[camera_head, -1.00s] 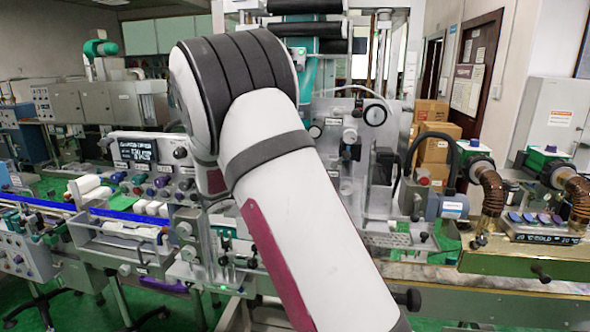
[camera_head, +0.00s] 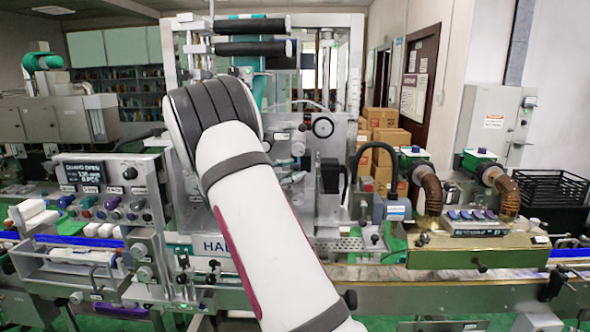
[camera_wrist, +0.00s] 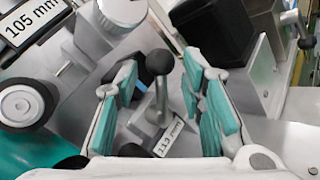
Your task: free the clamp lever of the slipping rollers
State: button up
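A small lever with a black ball knob (camera_wrist: 159,63) stands on a grey metal plate in the wrist view. A label reading about "113 mm" (camera_wrist: 166,136) lies beneath it. My gripper (camera_wrist: 161,80) is open, with its teal-padded fingers on either side of the lever. I see gaps between pads and lever, and cannot tell whether the knob touches either pad. In the head view my arm covers the gripper and the lever. I cannot tell which rollers this lever clamps. Two black rollers (camera_head: 250,47) show at the top of the machine.
In the wrist view, a black block (camera_wrist: 213,30) is close to the right finger, and a round knob (camera_wrist: 22,104) and a "105 mm" label (camera_wrist: 32,24) are at left. In the head view, a control panel (camera_head: 103,185) stands left and brown hoses (camera_head: 430,190) stand right.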

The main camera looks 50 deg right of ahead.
jog(key=shift+d, duration=0.55)
grip_shut()
jog(key=shift+a, duration=0.1)
jog(key=n+h, duration=0.2)
jog(key=w+n+h, duration=0.1)
jog(key=n, duration=0.1)
jog(key=shift+a+r+t, duration=0.35)
jog(key=shift+a+t, duration=0.05)
jog(key=shift+w+a+r+n+t+h+p, duration=0.1)
jog(key=shift+w+a+n+t+h+p, duration=0.1)
jog(key=shift+n+t+h, duration=0.55)
jog(key=shift+w+a+n+t+h+p, duration=0.2)
jog(key=shift+n+h, duration=0.25)
jog(key=shift+n, duration=0.7)
grip_release()
